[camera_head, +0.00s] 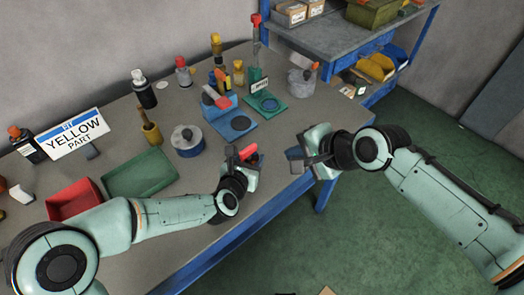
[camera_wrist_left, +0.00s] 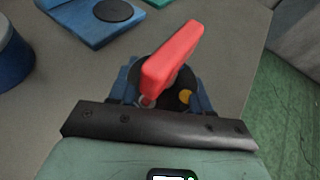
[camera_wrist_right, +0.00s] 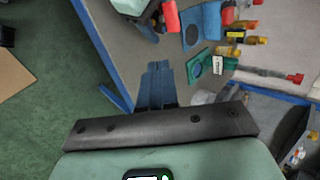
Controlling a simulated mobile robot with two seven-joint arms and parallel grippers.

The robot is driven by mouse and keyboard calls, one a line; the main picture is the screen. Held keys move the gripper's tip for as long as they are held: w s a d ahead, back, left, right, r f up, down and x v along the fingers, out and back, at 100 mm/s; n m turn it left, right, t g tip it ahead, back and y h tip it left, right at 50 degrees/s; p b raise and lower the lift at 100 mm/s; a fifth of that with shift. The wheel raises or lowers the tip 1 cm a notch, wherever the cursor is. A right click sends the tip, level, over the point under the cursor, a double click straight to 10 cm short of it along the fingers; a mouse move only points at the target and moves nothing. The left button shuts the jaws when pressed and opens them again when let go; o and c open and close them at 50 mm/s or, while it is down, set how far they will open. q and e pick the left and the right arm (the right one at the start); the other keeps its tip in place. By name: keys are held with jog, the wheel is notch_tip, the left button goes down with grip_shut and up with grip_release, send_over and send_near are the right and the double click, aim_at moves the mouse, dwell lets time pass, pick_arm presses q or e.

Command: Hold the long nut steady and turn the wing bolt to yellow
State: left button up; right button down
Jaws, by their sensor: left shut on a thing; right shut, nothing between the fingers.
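My left gripper (camera_head: 243,166) is shut on a part with a red bar-shaped handle (camera_wrist_left: 172,60), above the front edge of the table. Beneath the handle, the left wrist view shows a dark round piece (camera_wrist_left: 187,80) with a yellow spot (camera_wrist_left: 185,97). The handle also shows in the right wrist view (camera_wrist_right: 171,17). The fingers and handle hide the rest of the part; I cannot make out a separate long nut or wing bolt. My right gripper (camera_head: 295,160) is shut and empty, just off the table's edge, to the right of the left gripper.
A sign (camera_head: 80,134) reads "FIT YELLOW PART". A blue fixture (camera_head: 235,123) with a dark disc and a green fixture (camera_head: 280,105) stand behind the grippers. A blue tin (camera_head: 187,141), green tray (camera_head: 140,174), red tray (camera_head: 75,198) and several bottles stand further left or back.

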aim_at(248, 151)
jog(key=w+a+f+n, duration=0.1)
jog(key=w+a+f, duration=0.5)
jog(key=f, duration=0.2)
jog(key=shift+w+a+t, duration=0.3)
jog(key=shift+w+a, duration=0.1)
jog(key=shift+w+d+n+y, duration=0.1)
jog(key=shift+d+n+y, duration=0.05)
jog(key=shift+n+y, duration=0.2)
dwell(0.6)
